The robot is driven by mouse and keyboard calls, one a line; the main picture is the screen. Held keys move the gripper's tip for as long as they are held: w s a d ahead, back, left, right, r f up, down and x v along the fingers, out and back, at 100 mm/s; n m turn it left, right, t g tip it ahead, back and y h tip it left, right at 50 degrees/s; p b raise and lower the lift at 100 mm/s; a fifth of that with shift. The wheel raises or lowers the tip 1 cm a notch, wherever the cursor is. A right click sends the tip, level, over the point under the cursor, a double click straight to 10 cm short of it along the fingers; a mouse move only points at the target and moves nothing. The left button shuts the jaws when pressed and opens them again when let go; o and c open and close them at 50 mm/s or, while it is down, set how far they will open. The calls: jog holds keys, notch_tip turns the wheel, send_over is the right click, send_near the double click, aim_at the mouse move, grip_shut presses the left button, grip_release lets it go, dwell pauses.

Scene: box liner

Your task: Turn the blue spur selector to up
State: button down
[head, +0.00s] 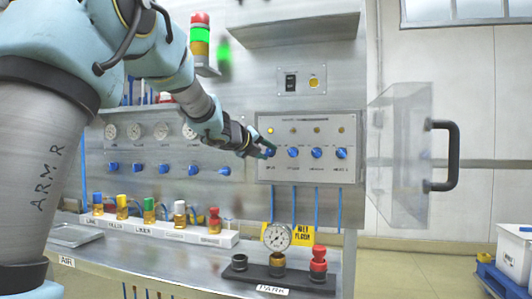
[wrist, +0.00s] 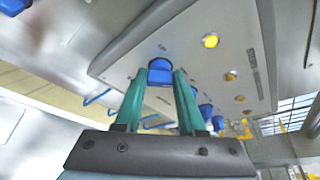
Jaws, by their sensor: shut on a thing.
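The blue spur selector (head: 270,153) is the leftmost of a row of blue knobs on the grey control panel (head: 350,176). A yellow lamp sits above it. My gripper (head: 266,150) reaches it from the left and partly hides it. In the wrist view the two green fingers of my gripper (wrist: 160,78) stand on either side of the blue selector (wrist: 161,68), shut on it. I cannot tell which way its pointer is turned.
Another blue selector (head: 292,153) stands close to the right of my gripper. A clear cover (head: 398,150) with a black handle (head: 453,156) hangs swung open at the panel's right. Below are a gauge (head: 277,237), a red-topped fitting (head: 318,262) and blue hoses.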

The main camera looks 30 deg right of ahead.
jog(key=shift+f, duration=0.1)
jog(key=n+h+b, duration=0.1)
jog(key=n+b, duration=0.2)
jog(key=shift+w+a+f+n+h, duration=0.15)
jog(key=shift+f+n+h, duration=0.15)
jog(key=shift+h, duration=0.1)
jog(key=n+b, duration=0.2)
jog(key=n+h+b, duration=0.1)
jog(key=n, duration=0.1)
jog(key=shift+f+h+b, duration=0.2)
jog(key=shift+h+b, duration=0.1)
jog(key=shift+b, duration=0.05)
jog(key=n+b, duration=0.2)
jog(key=n+t+h+b, duration=0.1)
jog(key=n+b, duration=0.2)
jog(key=shift+f+t+h, duration=0.2)
jog(key=shift+t+h, duration=0.1)
jog(key=shift+r+n+t+b, duration=0.1)
jog(key=shift+n+t+b, duration=0.7)
jog(key=shift+n+b, duration=0.95)
jog(key=shift+n, duration=0.55)
jog(key=c, duration=0.5)
grip_release()
jog(key=shift+r, duration=0.1)
